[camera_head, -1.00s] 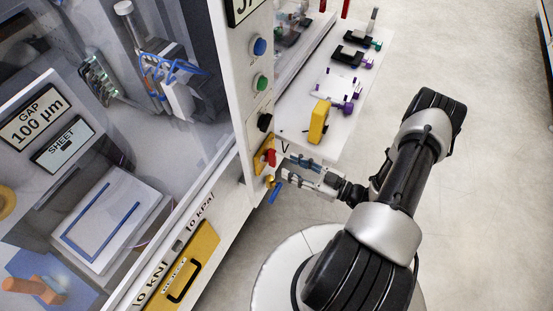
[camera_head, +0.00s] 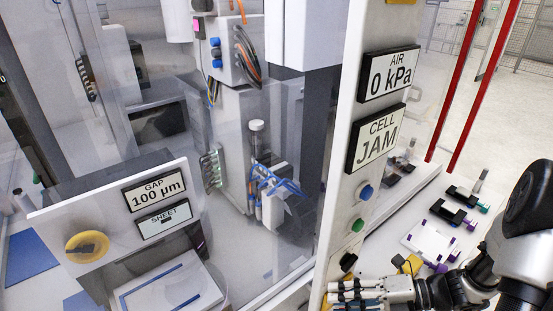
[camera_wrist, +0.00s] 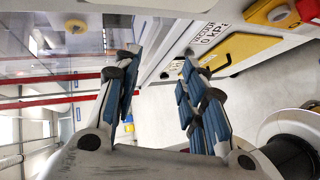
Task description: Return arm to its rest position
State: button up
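My gripper (camera_head: 335,292) is at the bottom of the head view, in front of the lower part of the white control post (camera_head: 338,230). Part of my arm enters from the right edge. In the wrist view my gripper (camera_wrist: 162,58) has its two blue-padded fingers well apart. The post carries a blue button (camera_head: 366,192), a green button (camera_head: 357,225) and a black knob (camera_head: 348,262). The post below the gripper is hidden or out of frame.
Signs on the post read "AIR 0 kPa" (camera_head: 389,74) and "CELL JAM" (camera_head: 377,138). A clear-walled enclosure fills the left. A white shelf (camera_head: 385,245) with several small fixtures stands right of the post. In the wrist view a yellow panel (camera_wrist: 245,50) lies beyond the fingers; open floor (camera_wrist: 240,95) shows nearby.

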jog(key=s+r+m+t+h, duration=0.1)
jog(key=s+r+m+h, duration=0.3)
jog(key=m, duration=0.7)
jog(key=s+r+m+h, duration=0.4)
jog(key=r+m, duration=0.3)
jog(key=m, duration=0.4)
jog(key=s+a+r+m+t+h, duration=0.1)
jog(key=s+r+m+h, duration=0.3)
jog(key=m, duration=0.6)
notch_tip(320, 180, up, 3)
jog(key=shift+f+m+t+h, duration=0.2)
jog(key=shift+m+t+h, duration=0.15)
jog(key=shift+h, duration=0.55)
jog(key=shift+s, duration=0.1)
jog(key=shift+c, duration=0.5)
